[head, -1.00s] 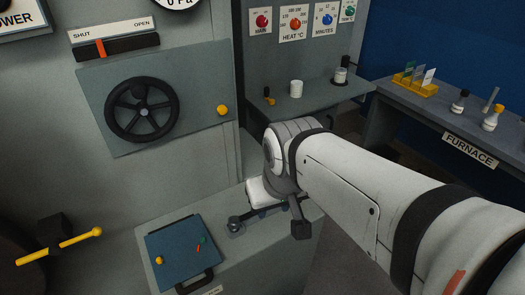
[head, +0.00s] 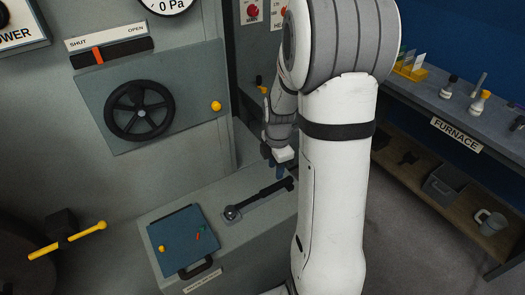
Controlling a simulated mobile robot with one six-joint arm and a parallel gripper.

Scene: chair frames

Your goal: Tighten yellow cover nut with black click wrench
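The black click wrench (head: 262,197) lies on the grey bench top, its round head (head: 231,213) at the left end and its handle running up to the right. A yellow nut (head: 216,106) sits at the right edge of the blue-grey cover with the black handwheel (head: 139,110); I take it as the cover nut. My gripper (head: 280,168) is above and behind the wrench's handle end, partly hidden by my own arm. I see no grip on the wrench, and its fingers are too small and covered to judge.
A blue plate (head: 183,240) with a black handle lies left of the wrench. A yellow-ended lever (head: 68,241) sticks out at the lower left. The furnace bench (head: 455,105) stands at right with bottles; its lower shelf holds a grey bin (head: 444,186) and mug (head: 489,222).

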